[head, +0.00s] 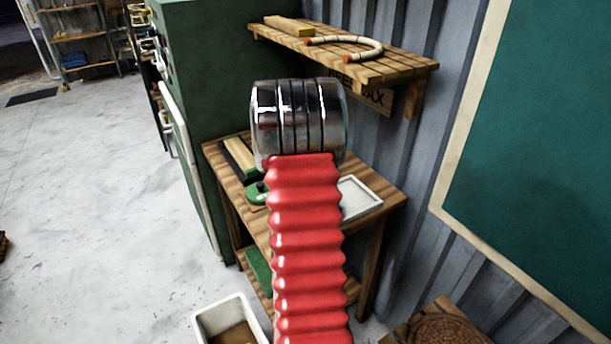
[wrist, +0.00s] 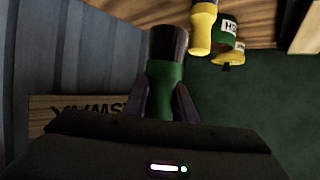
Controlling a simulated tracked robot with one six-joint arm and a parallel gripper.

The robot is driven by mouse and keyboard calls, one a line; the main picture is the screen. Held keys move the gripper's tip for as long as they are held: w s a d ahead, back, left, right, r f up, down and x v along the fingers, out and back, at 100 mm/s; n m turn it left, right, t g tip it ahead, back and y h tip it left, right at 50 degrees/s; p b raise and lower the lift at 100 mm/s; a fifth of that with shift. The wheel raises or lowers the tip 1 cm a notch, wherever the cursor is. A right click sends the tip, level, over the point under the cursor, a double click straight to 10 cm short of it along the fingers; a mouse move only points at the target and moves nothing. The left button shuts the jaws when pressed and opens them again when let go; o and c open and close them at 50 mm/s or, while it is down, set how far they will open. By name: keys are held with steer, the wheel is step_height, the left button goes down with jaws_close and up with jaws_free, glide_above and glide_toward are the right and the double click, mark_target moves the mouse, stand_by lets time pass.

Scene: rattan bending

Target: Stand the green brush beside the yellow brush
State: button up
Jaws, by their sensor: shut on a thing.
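In the wrist view, which appears upside down, my gripper (wrist: 171,100) is shut on the green brush (wrist: 165,78). The brush's dark end points to the top of the picture, towards the wooden table top (wrist: 110,12), and a gap to the wood cannot be judged. A yellow handle-like thing, likely the yellow brush (wrist: 203,28), is at the top, right of the green brush and apart from it in the picture. In the head view my red-sleeved arm hides my gripper and both brushes.
A green labelled container (wrist: 229,27) and another yellow piece (wrist: 234,56) are close beside the yellow brush. On the table (head: 224,158) are a green round thing (head: 257,194) and a white tray (head: 360,198). A shelf (head: 400,67) holding a bent rattan piece (head: 372,44) overhangs the back.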

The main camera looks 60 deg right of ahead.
step_height(320, 180, down, 6)
stand_by(0.4)
steer(key=shift+f, duration=0.15)
steer(key=shift+f, duration=1.75)
steer(key=shift+f, duration=0.1)
steer(key=o, duration=0.8)
steer(key=shift+s+a+r, duration=0.15)
steer(key=shift+a+r, duration=0.2)
steer(key=shift+a, duration=0.1)
steer(key=v, duration=1.1)
